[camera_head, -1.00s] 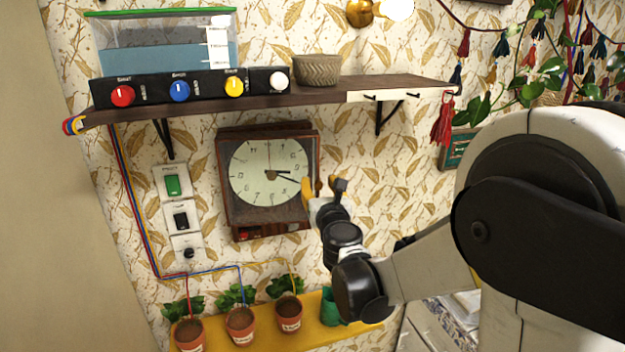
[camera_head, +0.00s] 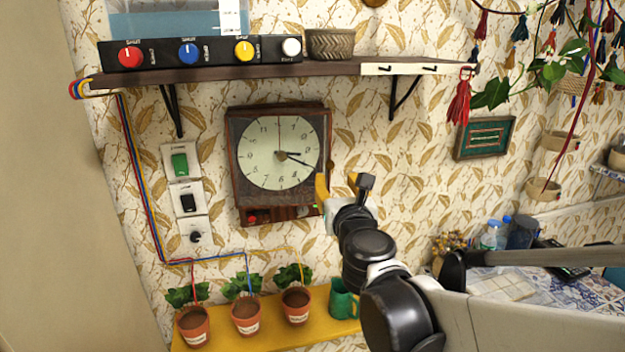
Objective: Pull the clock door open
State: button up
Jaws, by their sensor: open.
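The wall clock (camera_head: 279,152) is a dark wooden box with a round pale dial, hung below the shelf. Its front door looks shut, and red bits show in the lower part of the case. My gripper (camera_head: 338,186) is open and empty, just right of the clock's lower right edge. Its left yellow finger is close to the clock's right side; I cannot tell whether it touches. A small light-coloured knob or latch on the door edge is too small to make out.
The shelf (camera_head: 225,73) with a control box (camera_head: 200,52) and woven basket (camera_head: 330,44) is above. Switches (camera_head: 187,197) and cables are left. A yellow shelf (camera_head: 270,328) holds potted plants (camera_head: 246,314) and a green mug (camera_head: 343,300) below.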

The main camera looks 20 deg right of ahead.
aim_at(331, 165)
jog(key=w, duration=0.3)
jog(key=w+d+b, duration=0.1)
jog(key=w, duration=0.2)
jog(key=w+b, duration=0.1)
jog(key=w, duration=0.2)
jog(key=shift+w+d+f, duration=0.15)
jog(key=shift+w+d, duration=0.15)
jog(key=shift+w, duration=0.1)
grip_shut()
